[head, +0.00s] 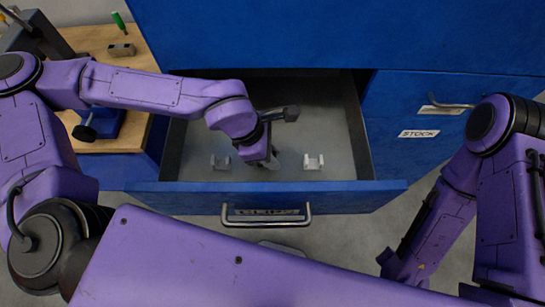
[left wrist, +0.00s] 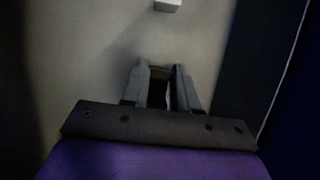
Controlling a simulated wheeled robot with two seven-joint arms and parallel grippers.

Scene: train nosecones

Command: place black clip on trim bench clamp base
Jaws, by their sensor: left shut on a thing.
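My left gripper (head: 272,163) reaches down into the open blue drawer. In the left wrist view its two fingers (left wrist: 161,82) are closed on a dark thing (left wrist: 158,92), which looks like the black clip; its shape is mostly hidden. In the head view the arm and hand cover this clip. A blue fixture with a black knob (head: 85,132), possibly the trim bench clamp base, stands on the wooden bench at the left, partly behind my left arm. My right gripper does not show.
The drawer walls surround the gripper.

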